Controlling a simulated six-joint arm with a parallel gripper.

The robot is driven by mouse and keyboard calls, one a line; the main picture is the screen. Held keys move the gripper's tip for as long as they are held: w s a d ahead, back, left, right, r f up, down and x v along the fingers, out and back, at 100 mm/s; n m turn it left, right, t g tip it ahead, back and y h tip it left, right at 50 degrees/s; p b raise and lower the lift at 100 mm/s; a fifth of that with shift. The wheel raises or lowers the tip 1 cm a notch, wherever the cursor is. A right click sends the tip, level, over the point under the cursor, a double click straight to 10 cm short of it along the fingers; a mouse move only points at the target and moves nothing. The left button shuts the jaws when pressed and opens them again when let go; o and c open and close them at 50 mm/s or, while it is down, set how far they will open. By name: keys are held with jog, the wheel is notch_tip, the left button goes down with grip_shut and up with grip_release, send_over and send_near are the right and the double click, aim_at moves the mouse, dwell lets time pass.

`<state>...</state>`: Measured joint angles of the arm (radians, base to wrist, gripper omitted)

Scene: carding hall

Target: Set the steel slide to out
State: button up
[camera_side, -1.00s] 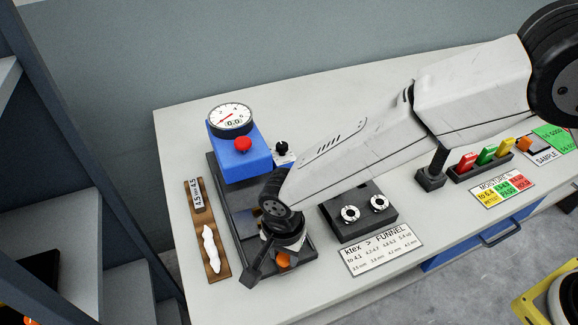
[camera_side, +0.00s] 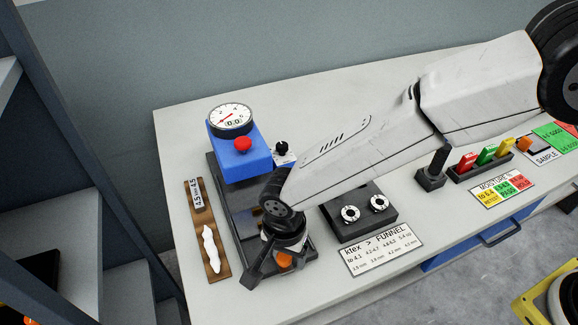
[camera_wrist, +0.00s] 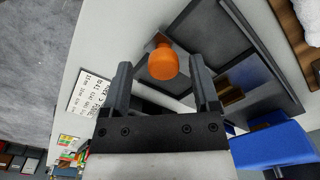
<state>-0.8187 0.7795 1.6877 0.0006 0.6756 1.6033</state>
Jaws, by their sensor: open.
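The steel slide shows only in part, as grey metal (camera_wrist: 182,90) by an orange knob (camera_wrist: 162,62) in the wrist view. The knob also shows in the side view (camera_side: 284,260), at the near end of a dark base plate (camera_side: 226,190). My gripper (camera_wrist: 161,64) is open, with one finger on each side of the knob in the wrist view. I cannot tell whether either finger touches it. In the side view my gripper (camera_side: 268,266) hangs low over the near end of the base, and my wrist hides much of the slide.
A blue unit (camera_side: 238,160) with a dial (camera_side: 231,117) and red button (camera_side: 243,144) stands on the base's far end. A wooden strip (camera_side: 212,268) with white fibre lies left. A black block (camera_side: 358,216) with two rings and a funnel card (camera_side: 381,248) lie right.

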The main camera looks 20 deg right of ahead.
jog(key=shift+r, duration=3.65)
jog(key=w+d+r+n+t, duration=0.1)
jog(key=d+n, duration=0.2)
jog(key=d, duration=1)
jog(key=d+r+n+t, duration=0.1)
jog(key=d+r+n, duration=0.15)
jog(key=d, duration=1.05)
jog(key=s+d+f+n, duration=0.1)
jog(key=s+d+n, duration=0.2)
jog(key=d, duration=0.6)
jog(key=s, duration=0.2)
jog(key=shift+s+f+t, duration=0.15)
jog(key=shift+s+t, duration=0.15)
jog(key=shift+s, duration=0.05)
jog(key=shift+n, duration=0.25)
jog(key=shift+c, duration=0.3)
